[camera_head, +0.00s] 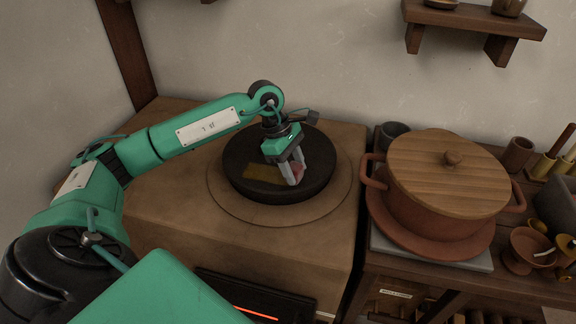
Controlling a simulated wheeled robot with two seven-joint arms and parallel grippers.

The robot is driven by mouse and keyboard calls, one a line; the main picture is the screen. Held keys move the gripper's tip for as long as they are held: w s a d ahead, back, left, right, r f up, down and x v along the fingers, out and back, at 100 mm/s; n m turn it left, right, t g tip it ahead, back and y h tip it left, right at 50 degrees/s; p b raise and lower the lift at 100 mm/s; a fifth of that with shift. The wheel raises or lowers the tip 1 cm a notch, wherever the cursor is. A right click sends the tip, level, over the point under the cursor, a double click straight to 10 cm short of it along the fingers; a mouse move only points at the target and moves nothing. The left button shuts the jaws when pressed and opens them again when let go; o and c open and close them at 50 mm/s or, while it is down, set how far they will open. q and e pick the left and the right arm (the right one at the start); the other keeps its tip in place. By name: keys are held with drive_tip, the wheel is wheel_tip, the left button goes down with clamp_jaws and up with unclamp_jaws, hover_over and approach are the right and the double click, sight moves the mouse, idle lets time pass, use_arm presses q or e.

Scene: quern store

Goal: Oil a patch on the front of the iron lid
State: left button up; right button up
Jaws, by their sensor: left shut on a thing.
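The iron lid (238,155) is a dark round disc, lying flat on the tan stove top inside a wider circular ring. A yellowish-brown, shiny patch (262,173) shows on its front part. My left gripper (291,178) reaches over the lid from above and is shut on a small pinkish-red thing (299,171), perhaps a pad or wad of cloth. This thing is at the right end of the patch, at the lid's surface; the fingers partly hide it, and I cannot tell whether it touches the lid. My right gripper is not in view.
To the right, a clay pot (440,212) with a wooden lid (448,175) stands on a side table, with cups and small bowls around it. A wall shelf (470,20) is above. A glowing red slot (257,313) shows in the stove's front. The stove top (185,215) left of the lid is clear.

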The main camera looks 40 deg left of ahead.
use_arm(q)
drive_tip(key=shift+r+p, duration=1.65)
drive_tip(key=shift+r, duration=1.3)
drive_tip(key=shift+r+p, duration=0.75)
drive_tip(key=shift+r, duration=0.75)
